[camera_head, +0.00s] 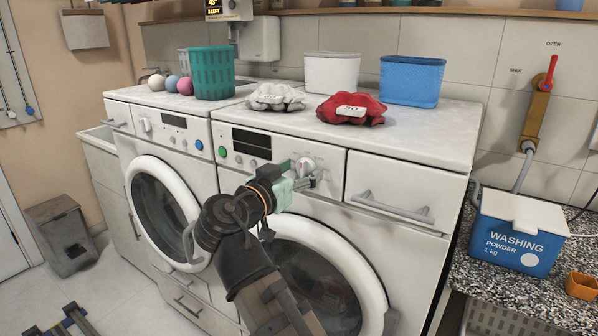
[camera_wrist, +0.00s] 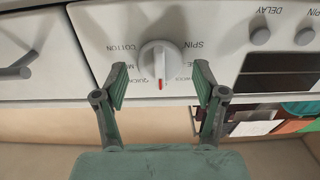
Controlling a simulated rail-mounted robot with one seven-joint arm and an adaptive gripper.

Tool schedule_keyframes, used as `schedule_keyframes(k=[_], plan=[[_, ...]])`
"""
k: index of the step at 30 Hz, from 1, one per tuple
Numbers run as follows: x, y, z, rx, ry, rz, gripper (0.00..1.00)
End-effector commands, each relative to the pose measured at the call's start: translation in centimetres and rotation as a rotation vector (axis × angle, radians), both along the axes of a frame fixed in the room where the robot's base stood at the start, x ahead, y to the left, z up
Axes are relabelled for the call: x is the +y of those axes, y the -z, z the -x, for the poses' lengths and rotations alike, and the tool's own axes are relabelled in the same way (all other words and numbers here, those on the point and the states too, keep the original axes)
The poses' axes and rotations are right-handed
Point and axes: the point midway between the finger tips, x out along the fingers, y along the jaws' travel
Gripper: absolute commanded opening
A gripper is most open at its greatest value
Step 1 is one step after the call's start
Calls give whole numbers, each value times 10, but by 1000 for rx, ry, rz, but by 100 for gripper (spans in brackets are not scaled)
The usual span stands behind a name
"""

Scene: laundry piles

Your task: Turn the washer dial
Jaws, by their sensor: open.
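The washer dial (camera_head: 306,166) is a round white knob on the front panel of the right-hand washer (camera_head: 330,160). In the wrist view the dial (camera_wrist: 158,58) sits between labels such as COTTON, SPIN and QUICK. Its red mark points down in that picture, towards my gripper. My gripper (camera_wrist: 160,78) is open, with one green finger on each side of the dial. A gap shows between each finger and the knob; depth to the panel is hard to judge. In the head view my gripper (camera_head: 304,183) is in front of the panel and partly covers the dial area.
A drawer handle (camera_head: 393,207) sticks out right of the dial. A green button (camera_head: 222,152) and a display are to its left. Red cloth (camera_head: 351,112), grey cloth (camera_head: 275,97) and baskets, one blue (camera_head: 411,84), stand on top. A washing powder box (camera_head: 515,235) is far right.

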Motion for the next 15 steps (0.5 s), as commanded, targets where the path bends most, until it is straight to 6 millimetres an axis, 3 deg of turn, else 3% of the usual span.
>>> schedule_keyframes(k=[3,4,8,9,15], plan=[[0,0,0,0,0,0,71],[0,0,0,0,0,0,64],[0,0,0,0,0,0,18],[0,0,0,0,0,0,12],[0,0,0,1,0,4,12]])
